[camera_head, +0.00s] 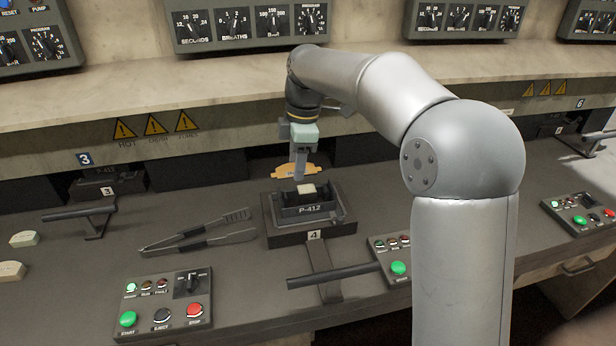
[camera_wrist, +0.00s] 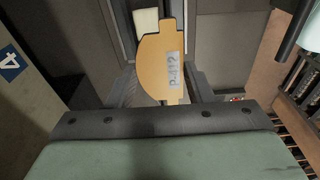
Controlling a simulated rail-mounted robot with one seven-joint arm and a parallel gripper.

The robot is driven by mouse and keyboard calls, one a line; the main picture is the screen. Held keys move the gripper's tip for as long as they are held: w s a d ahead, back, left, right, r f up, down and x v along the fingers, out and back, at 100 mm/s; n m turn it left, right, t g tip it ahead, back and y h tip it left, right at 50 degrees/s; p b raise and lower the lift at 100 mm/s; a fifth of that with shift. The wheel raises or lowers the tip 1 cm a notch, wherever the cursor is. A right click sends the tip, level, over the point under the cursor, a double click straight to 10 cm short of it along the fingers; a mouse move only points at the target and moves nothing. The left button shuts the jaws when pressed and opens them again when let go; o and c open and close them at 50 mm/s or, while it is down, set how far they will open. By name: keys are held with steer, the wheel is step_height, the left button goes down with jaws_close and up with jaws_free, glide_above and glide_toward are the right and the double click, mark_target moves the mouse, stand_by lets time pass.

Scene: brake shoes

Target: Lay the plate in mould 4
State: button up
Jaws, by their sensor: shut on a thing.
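The plate (camera_head: 289,172) is a flat orange piece with tabs and a curved edge. My gripper (camera_head: 301,175) is shut on it and holds it above the back of mould 4. In the wrist view the plate (camera_wrist: 152,66) shows a grey label that appears to read P-412, between the fingers of my gripper (camera_wrist: 163,92). Mould 4 (camera_head: 336,228) is a dark box marked P-412, with a 4 tag on its front. A small cream block (camera_head: 306,188) shows at its top; a cream piece (camera_wrist: 146,22) also shows beyond the plate in the wrist view.
Black-handled tongs (camera_head: 200,241) lie left of mould 4. Control boxes with buttons (camera_head: 163,304) stand on the bench in front. A bar handle (camera_head: 330,277) sits before the mould. Two cream pieces (camera_head: 23,239) (camera_head: 11,271) lie at the far left. A concrete ledge (camera_head: 130,95) runs behind.

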mark_target(307, 189)
steer(key=shift+w+d+f, duration=0.3)
steer(key=shift+d+f, duration=0.05)
steer(key=shift+f, duration=0.15)
steer(key=shift+w+d+f, duration=0.25)
steer(key=shift+d+f, duration=0.05)
steer(key=shift+f, duration=0.2)
steer(key=f, duration=0.2)
steer(key=w+d+f, duration=0.1)
steer(key=shift+d+f, duration=0.1)
steer(key=shift+f, duration=0.75)
steer(key=shift+f, duration=0.2)
steer(key=o, duration=1.1)
steer(key=shift+s, duration=0.1)
